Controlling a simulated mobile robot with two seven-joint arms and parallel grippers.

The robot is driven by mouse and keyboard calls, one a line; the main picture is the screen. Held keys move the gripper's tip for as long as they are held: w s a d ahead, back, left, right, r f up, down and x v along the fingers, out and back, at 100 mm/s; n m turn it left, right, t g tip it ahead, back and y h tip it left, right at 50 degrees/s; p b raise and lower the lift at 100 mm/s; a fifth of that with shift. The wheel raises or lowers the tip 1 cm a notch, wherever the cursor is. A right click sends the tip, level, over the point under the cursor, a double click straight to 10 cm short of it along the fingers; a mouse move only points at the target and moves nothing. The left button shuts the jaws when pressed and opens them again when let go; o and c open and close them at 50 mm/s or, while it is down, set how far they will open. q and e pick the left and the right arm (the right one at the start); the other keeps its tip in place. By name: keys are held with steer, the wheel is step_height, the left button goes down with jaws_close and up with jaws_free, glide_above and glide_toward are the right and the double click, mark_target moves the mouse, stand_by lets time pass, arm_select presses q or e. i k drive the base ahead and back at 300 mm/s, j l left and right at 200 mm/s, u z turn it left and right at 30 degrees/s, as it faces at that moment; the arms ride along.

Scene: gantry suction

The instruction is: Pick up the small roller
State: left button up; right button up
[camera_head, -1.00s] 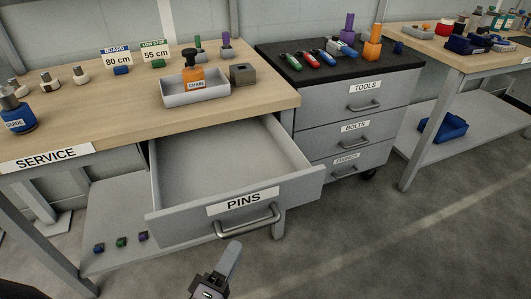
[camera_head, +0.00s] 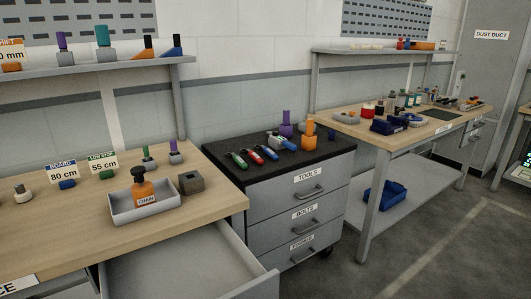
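I cannot pick out the small roller for certain; many small items in view are too small to name. On the service bench (camera_head: 60,235) at left, a grey tray (camera_head: 146,208) holds an orange item labelled CHAIN (camera_head: 145,192), with a dark top. A grey block with a dark hole (camera_head: 192,183) sits just right of the tray. Neither of my grippers is in view.
An open, empty-looking drawer (camera_head: 170,270) juts out below the bench. A dark-topped tool cabinet (camera_head: 300,205) carries coloured handles, purple and orange pieces. A farther bench (camera_head: 385,135) holds blue bins (camera_head: 388,127) and small parts. Floor at right is open.

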mark_target(22, 195)
steer(key=u, duration=1.55)
steer(key=i+j+z, duration=0.1)
steer(key=z, duration=1.75)
steer(key=k+j+z, duration=0.1)
steer(key=j+z, duration=0.15)
steer(key=k+j+z, duration=0.25)
steer(key=j, duration=0.15)
steer(key=k+j+z, duration=0.1)
steer(key=j+z, duration=0.3)
steer(key=k+j+z, duration=0.15)
steer(key=z, duration=0.2)
